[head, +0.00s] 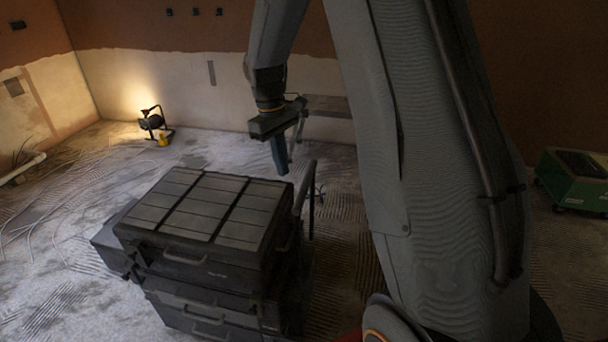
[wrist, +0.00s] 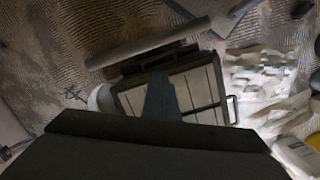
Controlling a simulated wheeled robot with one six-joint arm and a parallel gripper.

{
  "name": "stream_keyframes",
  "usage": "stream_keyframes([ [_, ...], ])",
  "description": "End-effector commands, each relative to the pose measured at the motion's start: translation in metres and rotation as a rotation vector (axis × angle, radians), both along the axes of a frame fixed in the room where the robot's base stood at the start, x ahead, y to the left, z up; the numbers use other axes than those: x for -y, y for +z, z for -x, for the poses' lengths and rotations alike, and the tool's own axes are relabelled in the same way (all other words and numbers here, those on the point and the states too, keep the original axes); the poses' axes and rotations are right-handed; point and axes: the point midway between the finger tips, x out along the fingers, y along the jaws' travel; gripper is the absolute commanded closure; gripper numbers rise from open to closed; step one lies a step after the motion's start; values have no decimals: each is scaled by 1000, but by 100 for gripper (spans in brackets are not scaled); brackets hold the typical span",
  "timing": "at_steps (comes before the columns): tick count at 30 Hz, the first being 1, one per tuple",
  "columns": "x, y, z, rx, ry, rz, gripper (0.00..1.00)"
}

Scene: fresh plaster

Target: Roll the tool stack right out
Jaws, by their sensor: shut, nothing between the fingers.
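The tool stack (head: 205,257) is a pile of dark boxes with a ribbed grey lid, standing on the floor at lower left centre in the head view. A dark pull handle (head: 304,188) rises at its right side. My gripper (head: 281,168) is shut and empty, pointing down above the stack's far right corner, near the handle but apart from it. In the wrist view the shut fingers (wrist: 162,97) show in front of a dark box with pale panels (wrist: 198,88), and a long grey bar (wrist: 150,45) crosses beyond. The stack's wheels are hidden.
A lit work lamp (head: 153,121) stands by the far wall with a small yellow object (head: 163,139) beside it. Cables and a pale pipe (head: 22,168) lie at left. A green machine (head: 574,183) stands at right.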

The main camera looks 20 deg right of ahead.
Motion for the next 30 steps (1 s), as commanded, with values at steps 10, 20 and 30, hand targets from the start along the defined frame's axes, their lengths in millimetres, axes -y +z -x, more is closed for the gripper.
stream_keyframes([
  [10,44,-20,-102,-93,233,32,100],
  [20,54,-36,-115,-115,279,37,100],
  [30,64,-95,-102,-114,279,36,100],
])
